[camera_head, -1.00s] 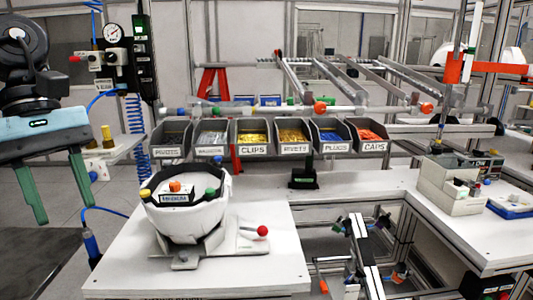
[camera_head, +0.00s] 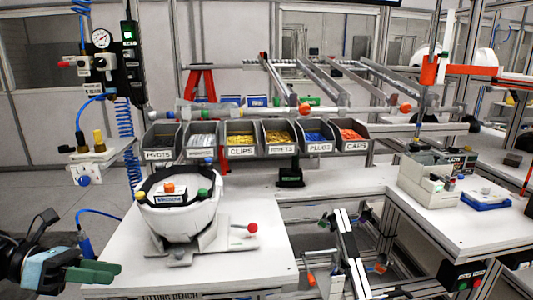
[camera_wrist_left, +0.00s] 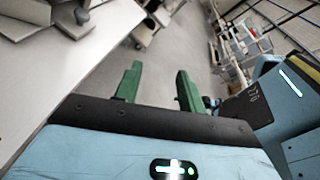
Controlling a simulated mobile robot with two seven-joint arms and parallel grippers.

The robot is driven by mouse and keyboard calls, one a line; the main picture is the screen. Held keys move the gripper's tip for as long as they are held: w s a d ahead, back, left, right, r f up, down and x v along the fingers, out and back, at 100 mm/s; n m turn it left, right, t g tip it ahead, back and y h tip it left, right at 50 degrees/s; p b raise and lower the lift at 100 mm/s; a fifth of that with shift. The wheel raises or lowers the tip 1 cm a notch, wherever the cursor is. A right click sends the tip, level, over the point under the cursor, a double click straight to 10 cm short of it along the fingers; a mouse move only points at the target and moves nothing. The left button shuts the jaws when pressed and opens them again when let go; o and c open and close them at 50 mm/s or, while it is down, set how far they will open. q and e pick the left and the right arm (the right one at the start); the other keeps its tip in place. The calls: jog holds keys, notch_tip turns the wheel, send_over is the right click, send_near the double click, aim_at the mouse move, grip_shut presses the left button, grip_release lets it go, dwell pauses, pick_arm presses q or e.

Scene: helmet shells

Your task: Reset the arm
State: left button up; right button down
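My left gripper (camera_head: 98,270) is low at the left edge of the head view, beside the front left corner of the white bench. Its two green fingers also show in the left wrist view (camera_wrist_left: 158,88). They stand apart with nothing between them, over the grey floor. A white helmet shell (camera_head: 184,220) sits on a grey fixture on the bench, to the right of this gripper and apart from it. My right gripper is not in view.
The white bench top (camera_head: 110,252) lies close to my left gripper. A row of labelled bins (camera_head: 240,150) stands at its back. A red-knobbed lever (camera_head: 252,228) sticks out right of the shell. Grey floor (camera_head: 50,215) is open at the left.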

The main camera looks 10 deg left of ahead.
pick_arm(q)
jog(key=s+f+n+t+y+p, duration=0.1)
jog(key=s+f+n+t+y, duration=0.3)
jog(key=f+n, duration=0.75)
jog(key=s+f+n+t+y+p, duration=0.1)
jog(key=s+f+n+t+y, duration=0.3)
jog(key=f+n, duration=0.8)
jog(key=s+d+f+n+g+y, duration=0.3)
jog(key=s+d+f+n+g, duration=0.1)
jog(key=s+d+f+n, duration=1)
jog(key=s+d+n, duration=0.2)
jog(key=n, duration=0.2)
jog(key=shift+d+g+y+p, duration=0.25)
jog(key=shift+g+y+p, duration=0.05)
jog(key=shift+y+p, duration=0.1)
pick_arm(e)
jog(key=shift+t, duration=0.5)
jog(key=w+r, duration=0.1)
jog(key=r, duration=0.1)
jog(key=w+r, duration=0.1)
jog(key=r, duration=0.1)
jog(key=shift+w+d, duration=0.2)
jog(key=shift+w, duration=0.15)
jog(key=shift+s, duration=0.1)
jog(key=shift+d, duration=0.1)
